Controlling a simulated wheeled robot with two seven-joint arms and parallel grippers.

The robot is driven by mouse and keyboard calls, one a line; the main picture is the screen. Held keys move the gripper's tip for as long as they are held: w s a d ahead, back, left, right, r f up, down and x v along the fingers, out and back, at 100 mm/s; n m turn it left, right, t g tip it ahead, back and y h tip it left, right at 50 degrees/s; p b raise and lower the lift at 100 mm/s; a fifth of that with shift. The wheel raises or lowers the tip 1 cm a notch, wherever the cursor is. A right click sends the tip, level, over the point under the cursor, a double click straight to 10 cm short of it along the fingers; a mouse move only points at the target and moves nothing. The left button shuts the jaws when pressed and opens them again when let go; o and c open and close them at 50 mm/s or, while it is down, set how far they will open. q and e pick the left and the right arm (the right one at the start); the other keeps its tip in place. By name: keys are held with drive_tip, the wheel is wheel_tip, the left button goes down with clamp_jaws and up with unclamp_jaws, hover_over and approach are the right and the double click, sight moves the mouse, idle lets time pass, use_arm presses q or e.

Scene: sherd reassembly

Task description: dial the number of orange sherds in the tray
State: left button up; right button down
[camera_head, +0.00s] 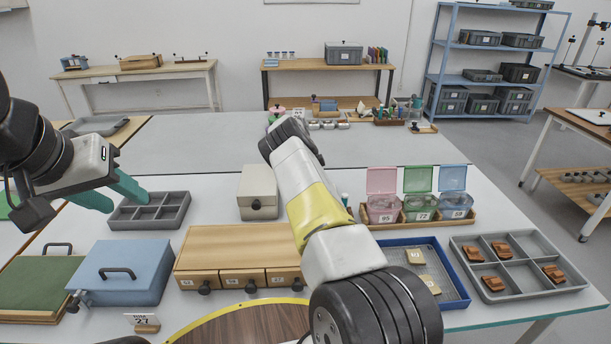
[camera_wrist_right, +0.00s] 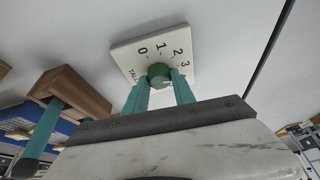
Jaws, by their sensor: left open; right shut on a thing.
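A grey compartment tray (camera_head: 516,289) stands at the right of the table, with several orange-brown sherds (camera_head: 501,249) spread over its compartments. In the right wrist view a white dial plate (camera_wrist_right: 125,55) carries the numbers 0 to 3 and a green knob (camera_wrist_right: 159,71). My right gripper (camera_wrist_right: 161,88) is shut on the knob. The knob's pointer mark cannot be made out. In the head view my right arm hides its gripper and the dial. My left gripper (camera_head: 124,194) is open and empty, just left of an empty grey divided tray (camera_head: 178,216).
A blue tray (camera_head: 462,296) with pale tagged pieces lies beside the sherd tray. Pink, green and blue lidded boxes (camera_head: 420,190) stand behind it. A wooden drawer box (camera_head: 235,248), blue case (camera_head: 125,270) and beige box (camera_head: 258,190) fill the middle and left.

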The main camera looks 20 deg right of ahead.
drive_tip(key=shift+f+m, duration=0.1)
drive_tip(key=shift+m, duration=0.7)
drive_tip(key=shift+g, duration=0.3)
drive_tip(key=c, duration=1.1)
unclamp_jaws()
drive_tip(key=shift+o, duration=0.2)
drive_tip(key=v, duration=0.8)
drive_tip(key=shift+d, duration=0.2)
